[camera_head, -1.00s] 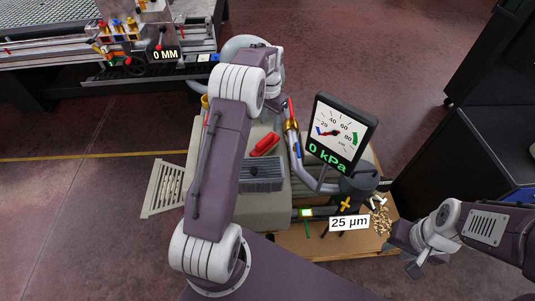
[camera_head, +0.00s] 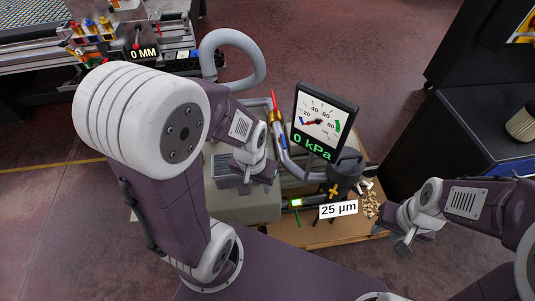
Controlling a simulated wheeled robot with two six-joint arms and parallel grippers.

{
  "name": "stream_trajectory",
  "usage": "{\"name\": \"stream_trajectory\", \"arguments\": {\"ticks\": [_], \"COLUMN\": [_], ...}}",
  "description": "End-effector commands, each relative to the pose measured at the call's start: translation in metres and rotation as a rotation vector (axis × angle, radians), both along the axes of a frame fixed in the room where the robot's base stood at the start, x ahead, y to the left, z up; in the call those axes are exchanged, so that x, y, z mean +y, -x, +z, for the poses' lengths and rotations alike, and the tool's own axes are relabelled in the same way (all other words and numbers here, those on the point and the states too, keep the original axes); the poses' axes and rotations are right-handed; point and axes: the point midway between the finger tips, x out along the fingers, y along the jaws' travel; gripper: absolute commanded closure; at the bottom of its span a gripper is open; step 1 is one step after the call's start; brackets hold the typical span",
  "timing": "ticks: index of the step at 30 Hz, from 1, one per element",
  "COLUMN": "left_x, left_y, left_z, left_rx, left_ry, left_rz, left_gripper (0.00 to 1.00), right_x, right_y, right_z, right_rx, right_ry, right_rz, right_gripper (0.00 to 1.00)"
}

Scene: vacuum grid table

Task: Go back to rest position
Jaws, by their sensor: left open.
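My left arm is folded, with its large white elbow joint close to the camera at the left. My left gripper (camera_head: 257,176) is open and hangs over the pump bench, in front of the grey finned block (camera_head: 226,180), partly covering it. I see nothing held in it. My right gripper (camera_head: 394,228) is at the lower right, beside the bench's right edge and near the small brass fittings (camera_head: 370,206). Its fingers are small and angled, so its opening is unclear.
The gauge (camera_head: 322,122) reading 0 kPa stands on the bench behind a 25 µm label (camera_head: 338,209). A grey hose (camera_head: 252,52) loops behind. A grid table (camera_head: 60,50) stands at the back left, a dark cabinet (camera_head: 450,140) at the right. Open floor lies between.

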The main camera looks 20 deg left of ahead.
Motion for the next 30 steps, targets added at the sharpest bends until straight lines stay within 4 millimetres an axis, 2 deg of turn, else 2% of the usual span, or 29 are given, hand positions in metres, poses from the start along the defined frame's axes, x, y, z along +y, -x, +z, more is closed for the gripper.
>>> {"name": "stream_trajectory", "arguments": {"ticks": [9,11,16,30], "left_x": [0.000,0.000,0.000,0.000], "left_y": [0.000,0.000,0.000,0.000], "left_z": [0.102,0.112,0.106,0.106], "left_rx": [0.000,0.000,0.001,0.001], "left_ry": [0.000,0.000,0.000,0.000], "left_rz": [0.000,0.000,-0.001,-0.001], "left_gripper": [0.58,0.58,0.58,0.58], "right_x": [0.000,0.000,0.000,0.000], "right_y": [0.000,0.000,0.000,0.000], "right_z": [0.102,0.112,0.106,0.106], "right_rx": [-0.001,-0.001,0.000,0.000], "right_ry": [0.000,0.000,0.000,0.000], "right_rz": [0.000,0.000,0.000,0.000], "right_gripper": [0.67,0.67,0.67,0.67]}}
